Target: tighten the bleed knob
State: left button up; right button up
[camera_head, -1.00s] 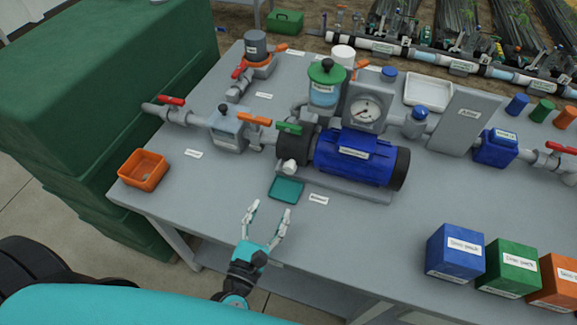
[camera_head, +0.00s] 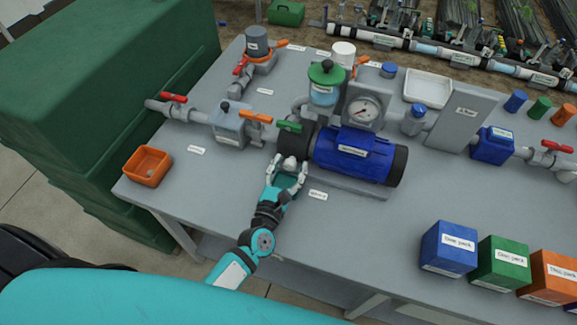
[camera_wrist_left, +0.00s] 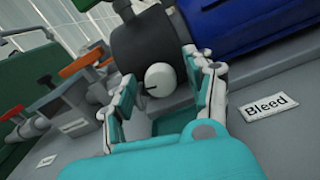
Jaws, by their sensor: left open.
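The bleed knob (camera_wrist_left: 160,79) is a round white knob with a dark line mark, on the front of the dark pump housing (camera_wrist_left: 143,42). In the head view the knob (camera_head: 289,163) shows just beyond my left gripper's fingertips. My left gripper (camera_head: 288,170) is open, and it also shows in the wrist view (camera_wrist_left: 158,88) with one finger on each side of the knob. Whether the fingers touch the knob I cannot tell. The "Bleed" label (camera_wrist_left: 268,106) lies on the bench to the right. My right gripper is not in view.
The blue motor (camera_head: 354,156) stands right of the pump head. A green-handled valve (camera_head: 289,126) and an orange-handled one (camera_head: 256,117) are close behind. An orange bin (camera_head: 147,166) is at left.

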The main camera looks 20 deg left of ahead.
pick_arm(q)
grip_shut()
jog(key=shift+m, duration=0.4)
jog(key=m, duration=0.2)
jog(key=shift+m, duration=0.4)
jog(key=m, duration=0.4)
jog(key=shift+d+m+p, duration=0.1)
jog(key=shift+m+p, duration=0.2)
jog(key=shift+p, duration=0.1)
jog(key=m+p, duration=0.1)
jog(key=m, duration=0.3)
jog(key=shift+f, duration=0.1)
jog(key=shift+f+m+p, duration=0.1)
jog(key=shift+m+p, duration=0.2)
jog(key=shift+m, duration=1.5)
